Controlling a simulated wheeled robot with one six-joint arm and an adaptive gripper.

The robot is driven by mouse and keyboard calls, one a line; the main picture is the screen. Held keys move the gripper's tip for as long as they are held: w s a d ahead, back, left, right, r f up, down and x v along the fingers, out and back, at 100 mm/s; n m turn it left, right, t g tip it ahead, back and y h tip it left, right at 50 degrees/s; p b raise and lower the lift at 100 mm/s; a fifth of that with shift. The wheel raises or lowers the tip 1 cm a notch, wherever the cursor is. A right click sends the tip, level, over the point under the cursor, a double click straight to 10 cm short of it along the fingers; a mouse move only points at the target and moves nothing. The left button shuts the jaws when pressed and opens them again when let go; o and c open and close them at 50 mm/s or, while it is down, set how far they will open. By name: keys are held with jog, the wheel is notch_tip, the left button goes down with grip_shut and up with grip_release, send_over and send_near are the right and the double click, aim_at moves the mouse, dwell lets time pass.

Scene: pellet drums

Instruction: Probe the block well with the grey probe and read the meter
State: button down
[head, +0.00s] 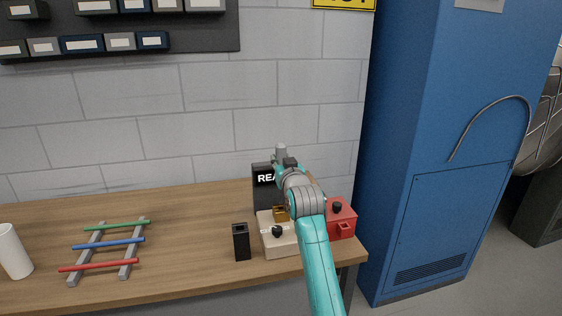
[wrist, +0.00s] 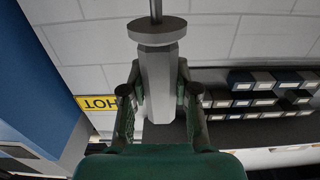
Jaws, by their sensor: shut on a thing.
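My gripper (wrist: 160,105) is shut on the grey probe (wrist: 158,65), around its faceted handle. In the wrist view a round flange and a thin rod extend beyond the handle, and the rod's end is out of frame. In the head view my gripper (head: 285,165) is raised in front of the wall, above the bench's right end. A dark meter panel (head: 262,188) lettered "REA" is partly hidden behind my arm. A cream block (head: 280,245) has a black knob and a brass-coloured square piece (head: 281,213). A red block (head: 341,222) with a black knob stands right of it.
A black upright square holder (head: 241,242) stands left of the cream block. A rack (head: 128,262) holds green, blue and red rods. A white cylinder (head: 14,252) is at far left. A blue cabinet (head: 425,150) stands right of the bench. The bench middle (head: 195,225) is clear.

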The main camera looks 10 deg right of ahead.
jog(key=shift+f, duration=0.4)
dwell(0.5)
jog(key=shift+f, duration=1.8)
jog(key=shift+r, duration=0.2)
jog(key=shift+r, duration=2.35)
jog(key=shift+s, duration=0.15)
jog(key=s+r, duration=0.1)
jog(key=s, duration=1)
jog(key=shift+s, duration=0.4)
